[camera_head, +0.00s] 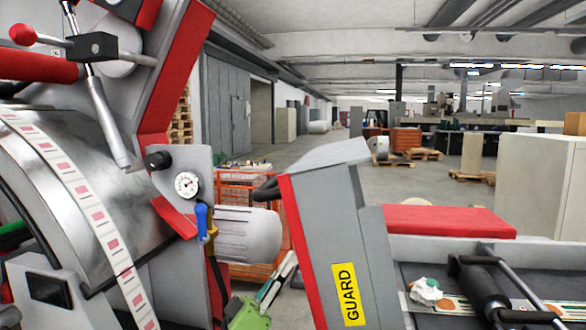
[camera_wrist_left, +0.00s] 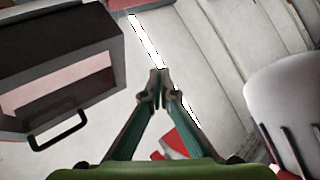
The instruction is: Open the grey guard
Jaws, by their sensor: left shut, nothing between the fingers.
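The grey guard (camera_head: 340,245) stands slightly tilted at the middle of the head view, with a red edge on its left side and a yellow GUARD label. A black handle (camera_head: 266,190) juts from its upper left. My left gripper (camera_head: 290,262), green at its base, is low and just left of the guard, below the handle. In the left wrist view its fingers (camera_wrist_left: 160,78) are together and empty. A grey box with a black bar handle (camera_wrist_left: 60,135), which looks like the guard, is at the left there, apart from the fingers. My right gripper is not in view.
A machine with a label strip (camera_head: 75,185) over a metal drum fills the left. A pressure gauge (camera_head: 187,184) and a blue-handled valve (camera_head: 202,222) sit near the gripper. A conveyor with a black roller (camera_head: 485,290) is at the right. Open floor lies behind.

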